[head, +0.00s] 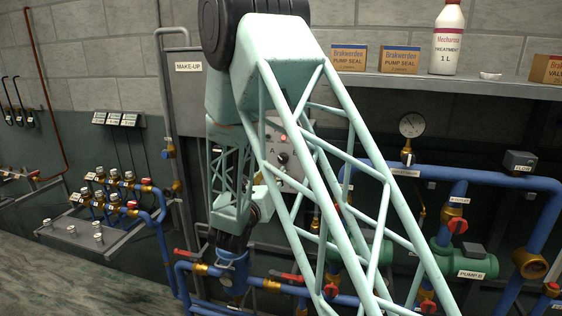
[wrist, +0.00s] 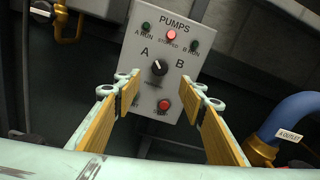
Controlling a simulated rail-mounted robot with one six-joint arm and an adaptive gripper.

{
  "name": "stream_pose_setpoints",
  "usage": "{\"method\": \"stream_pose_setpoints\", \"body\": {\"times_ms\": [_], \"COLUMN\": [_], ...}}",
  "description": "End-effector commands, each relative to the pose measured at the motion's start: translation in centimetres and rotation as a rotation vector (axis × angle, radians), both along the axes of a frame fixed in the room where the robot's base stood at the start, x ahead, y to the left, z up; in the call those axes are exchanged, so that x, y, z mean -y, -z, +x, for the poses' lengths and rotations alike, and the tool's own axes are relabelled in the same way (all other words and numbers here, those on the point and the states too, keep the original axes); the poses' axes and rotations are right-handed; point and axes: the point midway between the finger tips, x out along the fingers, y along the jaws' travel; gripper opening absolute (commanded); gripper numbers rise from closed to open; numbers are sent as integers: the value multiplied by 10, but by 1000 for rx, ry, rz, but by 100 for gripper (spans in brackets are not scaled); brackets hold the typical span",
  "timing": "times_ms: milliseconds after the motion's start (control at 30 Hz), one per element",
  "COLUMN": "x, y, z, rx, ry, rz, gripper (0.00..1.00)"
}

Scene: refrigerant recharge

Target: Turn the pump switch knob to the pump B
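The grey pump panel (wrist: 182,44) shows in the wrist view, tilted in the picture, with letters A and B. The black pump switch knob (wrist: 158,68) is between and just below these letters. Its light mark is at its upper left, on the A side. The knob (head: 283,158) also shows in the head view, on the panel (head: 272,178) partly hidden by my arm. My gripper (wrist: 161,82) is open, its tan-padded fingers apart on either side of the knob in the picture. Nothing is between them. I cannot tell the exact distance to the panel.
On the panel, a red lamp (wrist: 171,35) at the top looks lit, and a red button (wrist: 164,104) is below the knob. A blue pipe (wrist: 295,113) is at the right. A shelf (head: 470,86) with boxes and a bottle (head: 447,40) juts out at the upper right.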

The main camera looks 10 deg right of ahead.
Motion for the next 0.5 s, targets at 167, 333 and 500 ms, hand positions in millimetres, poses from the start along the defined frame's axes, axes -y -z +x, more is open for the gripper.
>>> {"method": "stream_pose_setpoints", "body": {"times_ms": [167, 333, 500], "x": [3, 8, 17], "y": [0, 0, 0], "z": [4, 14, 30], "rx": [0, 1, 1], "ry": [1, 1, 3], "rz": [0, 1, 2], "gripper": [38, 38, 38]}}
